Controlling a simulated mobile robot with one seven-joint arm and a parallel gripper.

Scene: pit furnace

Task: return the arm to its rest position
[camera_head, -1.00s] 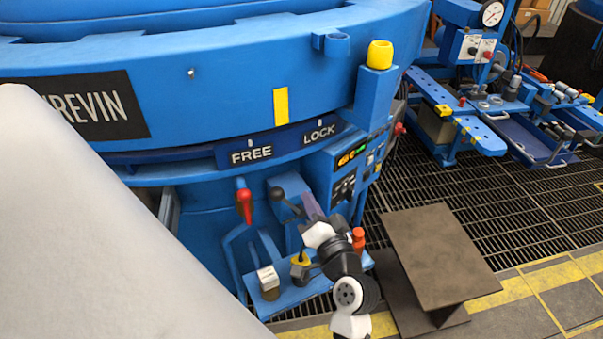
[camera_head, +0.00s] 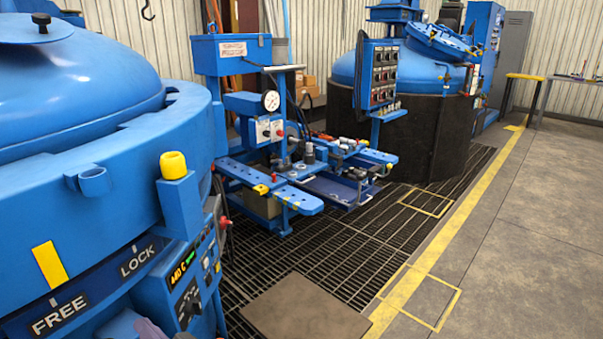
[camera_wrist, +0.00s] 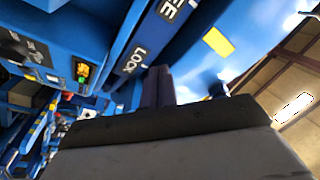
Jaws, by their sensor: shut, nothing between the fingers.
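My gripper (camera_wrist: 158,82) shows in the wrist view as two dark purplish fingers side by side, closed with nothing between them. Its broad dark body fills the lower middle of that view. The fingers point toward the blue furnace (camera_wrist: 193,85) near the LOCK lettering (camera_wrist: 140,58); I cannot tell the distance. In the head view a small purplish piece at the bottom edge looks like my gripper's tip (camera_head: 150,329), beside the furnace's control panel (camera_head: 190,290). The rest of my arm is out of that view.
The blue furnace (camera_head: 120,190) with its FREE/LOCK plate (camera_head: 95,285) fills the left. A blue workbench (camera_head: 300,195) with a gauge stands beyond the grating. A brown plate (camera_head: 305,308) lies low in front. Open concrete floor (camera_head: 510,240) is at right.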

